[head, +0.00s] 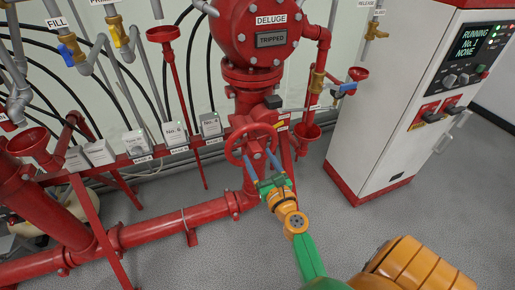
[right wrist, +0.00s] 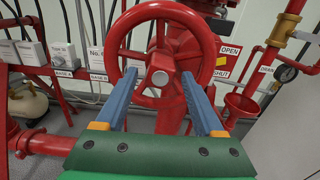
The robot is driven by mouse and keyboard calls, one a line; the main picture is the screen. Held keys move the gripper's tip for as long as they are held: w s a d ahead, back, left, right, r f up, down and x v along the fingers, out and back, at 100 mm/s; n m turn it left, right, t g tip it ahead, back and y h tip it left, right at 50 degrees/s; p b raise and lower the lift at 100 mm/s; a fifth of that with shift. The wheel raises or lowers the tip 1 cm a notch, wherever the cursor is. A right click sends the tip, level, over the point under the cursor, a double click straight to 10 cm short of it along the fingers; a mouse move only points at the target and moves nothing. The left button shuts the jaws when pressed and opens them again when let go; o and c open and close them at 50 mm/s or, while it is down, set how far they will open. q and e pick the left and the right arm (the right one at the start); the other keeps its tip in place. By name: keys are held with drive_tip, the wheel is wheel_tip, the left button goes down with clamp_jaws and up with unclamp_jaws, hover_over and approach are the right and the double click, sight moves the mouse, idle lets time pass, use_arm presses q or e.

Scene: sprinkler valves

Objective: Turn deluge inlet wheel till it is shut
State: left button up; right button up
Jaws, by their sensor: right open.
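The red deluge inlet wheel (head: 236,148) stands upright on the pipework below the red deluge valve body (head: 255,35), which has a DELUGE label and a TRIPPED sign. In the right wrist view the wheel (right wrist: 126,53) faces me, with its pale hub (right wrist: 160,77) in the middle. My right gripper (head: 259,158) is in front of the wheel. Its two blue fingers (right wrist: 162,92) are spread apart, one on each side of the hub, over the lower part of the rim. Nothing is clamped between them. Whether the fingertips touch the wheel I cannot tell. My left gripper is not in view.
An OPEN/SHUT sign (right wrist: 226,60) is right of the wheel. A red drain funnel (right wrist: 243,100) stands at the right. A white control cabinet (head: 380,130) is on the right. Red pipes (head: 150,231) and several grey boxes line the left. Grey floor is clear in front.

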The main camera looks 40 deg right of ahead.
drive_tip(key=n, duration=0.6)
drive_tip(key=shift+f, duration=0.1)
drive_tip(key=n, duration=0.5)
drive_tip(key=shift+r+p, duration=0.2)
drive_tip(key=shift+p, duration=0.2)
drive_tip(key=n, duration=0.3)
drive_tip(key=shift+p, duration=0.35)
drive_tip(key=shift+n, duration=0.7)
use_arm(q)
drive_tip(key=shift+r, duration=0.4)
use_arm(e)
drive_tip(key=shift+f, duration=0.15)
